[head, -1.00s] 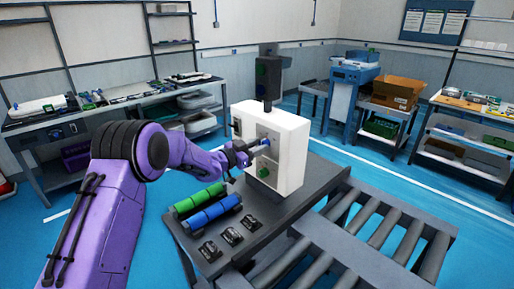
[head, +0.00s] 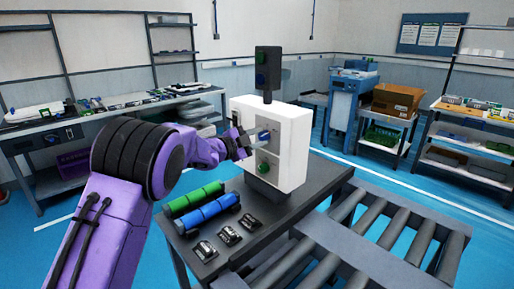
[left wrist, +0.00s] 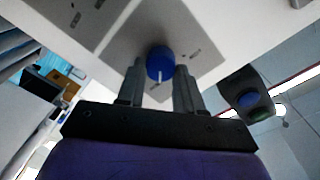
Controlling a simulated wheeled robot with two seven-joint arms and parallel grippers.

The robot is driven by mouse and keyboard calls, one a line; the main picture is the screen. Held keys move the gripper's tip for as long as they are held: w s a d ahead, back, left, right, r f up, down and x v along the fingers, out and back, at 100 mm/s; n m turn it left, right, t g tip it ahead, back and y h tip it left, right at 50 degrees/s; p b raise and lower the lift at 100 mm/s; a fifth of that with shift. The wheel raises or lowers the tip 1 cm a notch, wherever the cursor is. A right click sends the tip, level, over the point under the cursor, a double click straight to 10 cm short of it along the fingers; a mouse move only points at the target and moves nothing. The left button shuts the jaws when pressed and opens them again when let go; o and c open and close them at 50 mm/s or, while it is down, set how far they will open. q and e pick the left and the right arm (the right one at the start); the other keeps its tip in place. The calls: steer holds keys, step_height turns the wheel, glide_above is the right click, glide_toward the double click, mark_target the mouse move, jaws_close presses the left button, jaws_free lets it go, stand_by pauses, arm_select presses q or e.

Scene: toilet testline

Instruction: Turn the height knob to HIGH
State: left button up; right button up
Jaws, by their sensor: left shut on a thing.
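The white control box (head: 292,150) stands on the dark table and carries a blue knob (head: 264,135) on a grey panel, with a green knob (head: 263,168) below it. My left gripper (head: 251,141) is at the front of the box, at the blue knob. In the left wrist view the blue knob (left wrist: 160,60) sits between the two fingers of the left gripper (left wrist: 160,72), which is shut on it. A white pointer mark shows on the knob's lower side in that view. The small panel labels are too blurred to read. My right gripper is out of view.
A green cylinder (head: 194,199) and a blue cylinder (head: 208,213) lie on the table (head: 262,212) in front of the box. Several small black-and-silver parts (head: 229,235) lie nearby. A roller conveyor (head: 400,235) lies at right.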

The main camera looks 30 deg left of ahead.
arm_select(q)
steer(key=shift+f+m+b, duration=0.2)
steer(key=shift+m+b, duration=0.7)
steer(key=shift+r, duration=0.1)
steer(key=o, duration=1)
steer(key=shift+o, duration=0.2)
steer(key=shift+s, duration=0.1)
steer(key=b+v, duration=0.2)
steer(key=v, duration=0.8)
steer(key=shift+s+b, duration=0.2)
steer(key=shift+b, duration=0.15)
